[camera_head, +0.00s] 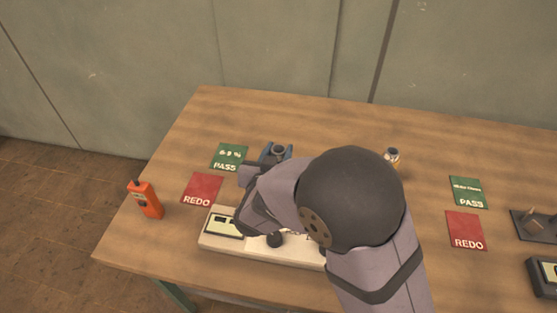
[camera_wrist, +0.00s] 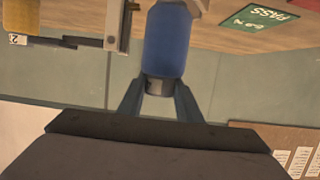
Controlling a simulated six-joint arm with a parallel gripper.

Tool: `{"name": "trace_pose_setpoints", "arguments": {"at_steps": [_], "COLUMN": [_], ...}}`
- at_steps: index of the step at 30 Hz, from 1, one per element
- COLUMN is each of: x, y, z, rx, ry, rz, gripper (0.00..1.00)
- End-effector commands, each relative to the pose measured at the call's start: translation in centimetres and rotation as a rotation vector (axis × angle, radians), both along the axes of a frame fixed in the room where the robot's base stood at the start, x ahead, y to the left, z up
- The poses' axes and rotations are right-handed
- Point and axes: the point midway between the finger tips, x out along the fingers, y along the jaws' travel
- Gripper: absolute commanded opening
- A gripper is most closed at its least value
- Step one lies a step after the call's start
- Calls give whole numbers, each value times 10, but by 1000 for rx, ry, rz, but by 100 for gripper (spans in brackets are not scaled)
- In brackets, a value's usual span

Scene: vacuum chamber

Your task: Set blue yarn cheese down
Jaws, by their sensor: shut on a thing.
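The blue yarn cheese (camera_wrist: 168,45) shows as a blue cylinder in the wrist view, with a dark and silvery end toward me. My gripper (camera_wrist: 158,88) is shut on that end, with one blue-grey finger on each side. In the head view my gripper (camera_head: 276,153) is over the left part of the table, near the green left PASS card (camera_head: 229,157). There a grey round end shows between the fingers, and my arm hides most of the rest. I cannot tell whether the cheese touches the table.
A pale instrument (camera_head: 222,224) with a display lies in front, partly under my arm. A red REDO card (camera_head: 202,189) and an orange handheld device (camera_head: 145,199) are at left. A small spool (camera_head: 392,157) stands behind my arm. Another PASS card (camera_head: 468,192) and REDO card (camera_head: 466,230) lie right.

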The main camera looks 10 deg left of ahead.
Motion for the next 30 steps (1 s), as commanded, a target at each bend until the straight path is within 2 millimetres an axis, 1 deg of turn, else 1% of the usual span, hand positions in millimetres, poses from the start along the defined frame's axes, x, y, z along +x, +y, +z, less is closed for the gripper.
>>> {"name": "trace_pose_setpoints", "arguments": {"at_steps": [1, 3, 8, 18, 22, 23, 24, 25, 30], "x": [0, 0, 0, 0, 0, 0, 0, 0, 0], "y": [0, 0, 0, 0, 0, 0, 0, 0, 0], "z": [-8, -17, -32, -34, -38, -37, -37, -37, -37], "rx": [-4, -4, -3, 0, -1, -1, -1, -1, -1], "ry": [2, 3, 1, 0, 0, 1, 1, 1, 1], "rz": [1, 1, 2, 1, 1, 1, 1, 1, 1], "gripper": [0, 0, 0, 0, 0, 36, 46, 50, 50]}}
